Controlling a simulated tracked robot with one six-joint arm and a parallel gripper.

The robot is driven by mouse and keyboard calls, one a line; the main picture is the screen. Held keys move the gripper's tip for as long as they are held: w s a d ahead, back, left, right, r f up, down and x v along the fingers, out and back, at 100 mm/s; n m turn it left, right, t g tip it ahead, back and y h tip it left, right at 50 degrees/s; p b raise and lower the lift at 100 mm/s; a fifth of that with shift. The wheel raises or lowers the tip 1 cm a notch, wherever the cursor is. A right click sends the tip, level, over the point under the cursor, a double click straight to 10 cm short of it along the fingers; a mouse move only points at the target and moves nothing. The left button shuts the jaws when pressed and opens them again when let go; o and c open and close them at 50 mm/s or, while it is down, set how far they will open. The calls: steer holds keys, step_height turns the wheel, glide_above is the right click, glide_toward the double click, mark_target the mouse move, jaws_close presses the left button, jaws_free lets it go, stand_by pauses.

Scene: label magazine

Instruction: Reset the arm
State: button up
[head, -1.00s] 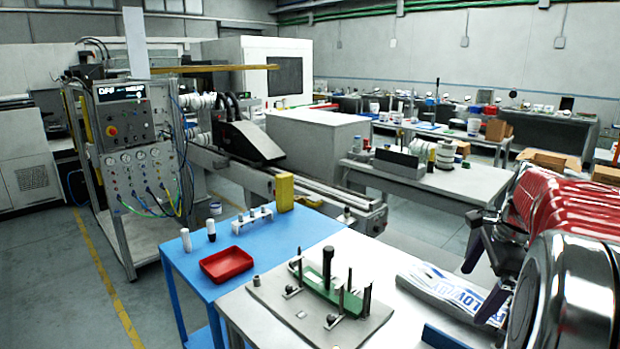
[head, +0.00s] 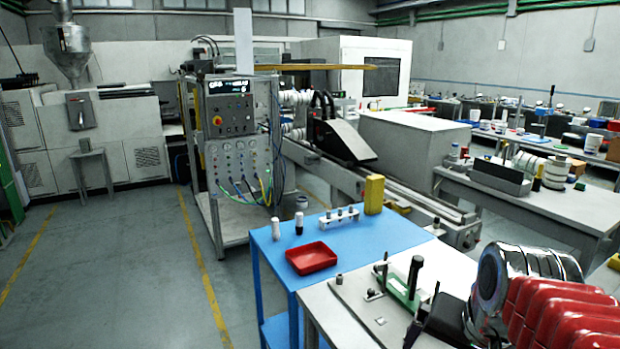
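My arm shows at the lower right of the head view, with red ribbed and chrome links. A dark part of my gripper (head: 415,332) shows at the arm's left end, low over the white table. Most of the gripper is hidden or cut off by the frame's bottom edge. I cannot tell whether its fingers are apart or whether it holds anything.
A grey plate (head: 350,290) with a green block (head: 398,290) and upright pins lies on the white table. The blue table (head: 385,238) holds a red tray (head: 311,257), small bottles (head: 276,229) and a yellow block (head: 374,194). Open floor (head: 120,270) lies left.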

steer(key=s+a+f+n+t, duration=0.1)
steer(key=s+a+f+n, duration=0.2)
steer(key=s+a+n, duration=0.2)
steer(key=shift+s+a+f+n, duration=0.15)
steer(key=shift+s+a+n, duration=0.05)
steer(key=shift+a+n, duration=0.75)
